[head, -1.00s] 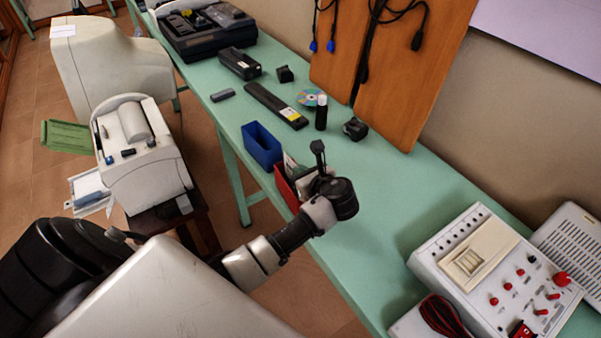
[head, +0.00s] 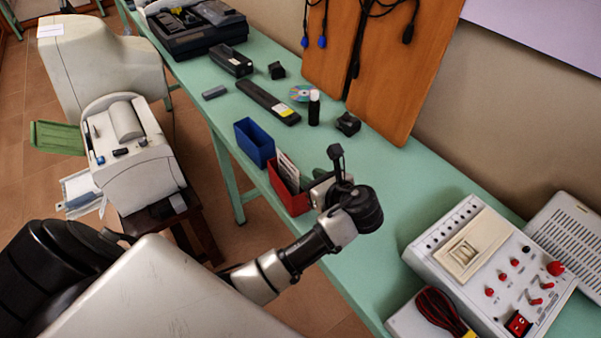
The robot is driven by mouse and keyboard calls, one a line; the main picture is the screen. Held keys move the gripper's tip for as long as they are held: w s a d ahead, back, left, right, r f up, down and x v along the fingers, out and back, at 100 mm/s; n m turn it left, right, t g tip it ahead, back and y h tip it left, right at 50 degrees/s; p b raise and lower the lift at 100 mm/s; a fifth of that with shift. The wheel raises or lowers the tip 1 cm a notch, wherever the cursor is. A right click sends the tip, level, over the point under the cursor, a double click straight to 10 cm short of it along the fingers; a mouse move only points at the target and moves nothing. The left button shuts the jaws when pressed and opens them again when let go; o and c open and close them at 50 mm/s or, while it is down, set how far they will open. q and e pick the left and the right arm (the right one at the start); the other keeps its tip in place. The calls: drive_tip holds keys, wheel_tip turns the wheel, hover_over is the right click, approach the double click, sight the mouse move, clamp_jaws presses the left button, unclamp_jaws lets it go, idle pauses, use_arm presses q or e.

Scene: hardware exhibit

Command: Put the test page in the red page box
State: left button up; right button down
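The red page box (head: 288,198) stands near the front edge of the green table, in the middle of the head view. A white printed page (head: 288,171) stands upright inside it, its upper part above the rim. I cannot tell whether it is the test page. My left gripper (head: 318,183) is just right of the red box, with the wrist above the table. Its fingers are mostly hidden by the wrist, so I cannot tell whether they are open or shut. A dark green shape shows behind the gripper. My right gripper is out of view.
A blue box (head: 255,146) stands just left of the red box. A long black battery (head: 268,102), a disc (head: 302,93), a small bottle (head: 314,108) and a black block (head: 348,123) lie behind. A white control panel (head: 480,265) fills the right; the table between is clear.

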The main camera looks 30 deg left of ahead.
use_arm(q)
drive_tip(key=v, duration=0.3)
drive_tip(key=shift+s+d, duration=0.1)
drive_tip(key=shift+d, duration=0.1)
idle(0.3)
